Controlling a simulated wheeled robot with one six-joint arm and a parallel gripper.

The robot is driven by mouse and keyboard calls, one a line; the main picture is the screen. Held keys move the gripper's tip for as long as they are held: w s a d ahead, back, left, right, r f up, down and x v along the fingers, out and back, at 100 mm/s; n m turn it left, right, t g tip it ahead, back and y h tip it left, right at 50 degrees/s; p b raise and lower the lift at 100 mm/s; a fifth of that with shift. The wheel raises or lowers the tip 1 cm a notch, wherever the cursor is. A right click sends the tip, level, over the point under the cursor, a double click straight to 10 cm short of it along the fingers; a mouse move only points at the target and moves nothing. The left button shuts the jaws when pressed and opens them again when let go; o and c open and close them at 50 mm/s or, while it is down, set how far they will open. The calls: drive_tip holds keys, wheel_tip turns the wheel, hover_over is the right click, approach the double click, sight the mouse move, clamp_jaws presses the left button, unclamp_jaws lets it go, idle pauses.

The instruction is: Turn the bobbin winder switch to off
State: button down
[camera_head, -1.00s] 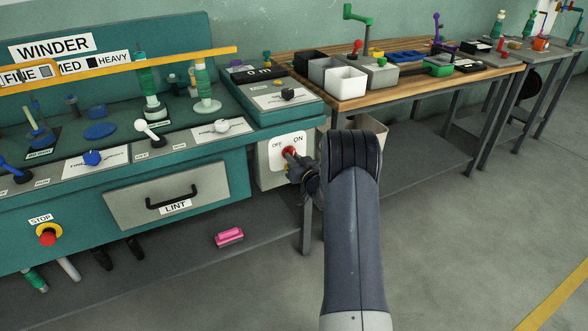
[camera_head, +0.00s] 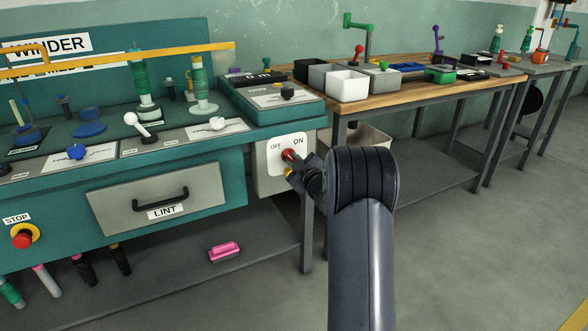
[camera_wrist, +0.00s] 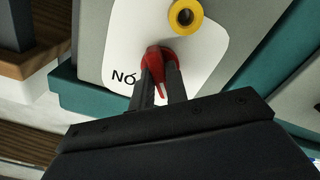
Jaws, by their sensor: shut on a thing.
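The switch is a red knob (camera_head: 288,154) on a white plate (camera_head: 273,159) marked OFF at left and ON at right, on the front of the grey box at the winder's right end. My gripper (camera_head: 292,160) reaches it from the lower right, and the arm hides part of the area. In the wrist view the same red knob (camera_wrist: 154,58) sits between my two dark fingers (camera_wrist: 158,80), which are shut on it. The lettering ON appears upside down beside it. The fingers partly cover the knob, so its exact setting is hard to tell.
A yellow ring-shaped part (camera_wrist: 185,16) is close to the knob on the same plate. The LINT drawer (camera_head: 160,197) and a red STOP button (camera_head: 23,240) are to the left. A wooden bench (camera_head: 400,88) stands at right, with open floor in front.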

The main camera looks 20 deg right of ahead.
drive_tip(key=shift+n+b, duration=0.4)
drive_tip(key=shift+n, duration=0.1)
drive_tip(key=shift+r, duration=0.1)
drive_tip(key=c, duration=1.4)
unclamp_jaws()
drive_tip(key=s+p, duration=0.2)
drive_tip(key=s, duration=0.8)
drive_tip(key=shift+s+d, duration=0.15)
drive_tip(key=shift+s, duration=0.2)
drive_tip(key=shift+w, duration=0.1)
